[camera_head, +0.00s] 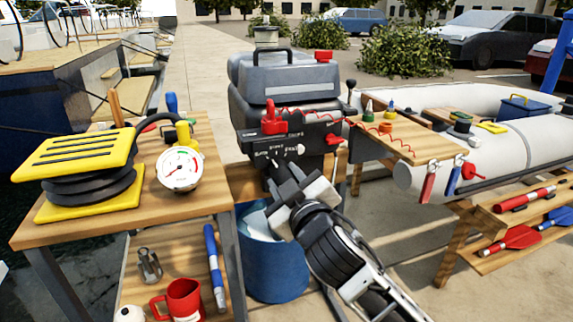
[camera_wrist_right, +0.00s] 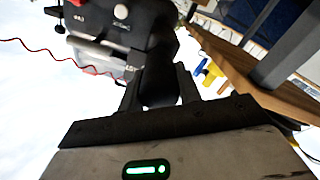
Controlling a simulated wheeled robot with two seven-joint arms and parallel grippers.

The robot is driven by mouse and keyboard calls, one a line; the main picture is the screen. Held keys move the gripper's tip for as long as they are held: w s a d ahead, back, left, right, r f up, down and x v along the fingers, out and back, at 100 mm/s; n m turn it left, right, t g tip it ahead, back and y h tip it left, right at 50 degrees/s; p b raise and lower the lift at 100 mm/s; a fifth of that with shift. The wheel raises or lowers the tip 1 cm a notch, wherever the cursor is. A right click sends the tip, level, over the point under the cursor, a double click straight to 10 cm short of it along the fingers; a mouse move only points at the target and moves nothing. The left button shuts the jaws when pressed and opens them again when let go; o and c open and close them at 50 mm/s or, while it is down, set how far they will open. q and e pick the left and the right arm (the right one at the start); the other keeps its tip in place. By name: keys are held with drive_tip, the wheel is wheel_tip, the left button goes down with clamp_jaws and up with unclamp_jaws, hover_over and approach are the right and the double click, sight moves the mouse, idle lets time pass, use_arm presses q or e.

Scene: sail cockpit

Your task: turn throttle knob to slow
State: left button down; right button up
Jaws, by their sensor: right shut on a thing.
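The outboard motor (camera_head: 285,95) stands at the middle of the head view, with a dark front panel (camera_head: 290,140) carrying small white lettering too small to read surely. My right gripper (camera_head: 277,172) is just in front of the panel's lower edge. In the right wrist view, its two fingers (camera_wrist_right: 159,92) are shut on a dark rounded grip (camera_wrist_right: 160,72), which I take to be the throttle knob. In the head view my gripper hides the knob, and its pointer setting cannot be read. My left gripper is not in view.
A red lever (camera_head: 272,120) and a coiled red cord sit by the panel. A blue bucket (camera_head: 270,262) stands below. The left table holds a yellow foot pump (camera_head: 75,155) and a gauge (camera_head: 180,168). A grey inflatable boat (camera_head: 500,150) lies at right.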

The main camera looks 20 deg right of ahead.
drive_tip(key=shift+n+p, duration=0.75)
drive_tip(key=shift+n, duration=0.05)
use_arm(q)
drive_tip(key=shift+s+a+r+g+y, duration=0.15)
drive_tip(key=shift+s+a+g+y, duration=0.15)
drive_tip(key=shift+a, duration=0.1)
use_arm(e)
drive_tip(key=shift+n, duration=0.4)
drive_tip(key=shift+f, duration=0.1)
drive_tip(key=o, duration=1)
drive_tip(key=shift+s, duration=0.15)
use_arm(q)
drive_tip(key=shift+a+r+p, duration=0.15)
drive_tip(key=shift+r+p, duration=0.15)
drive_tip(key=shift+p, duration=0.15)
use_arm(e)
drive_tip(key=s, duration=1.5)
drive_tip(key=shift+s+d, duration=0.25)
drive_tip(key=shift+s, duration=0.15)
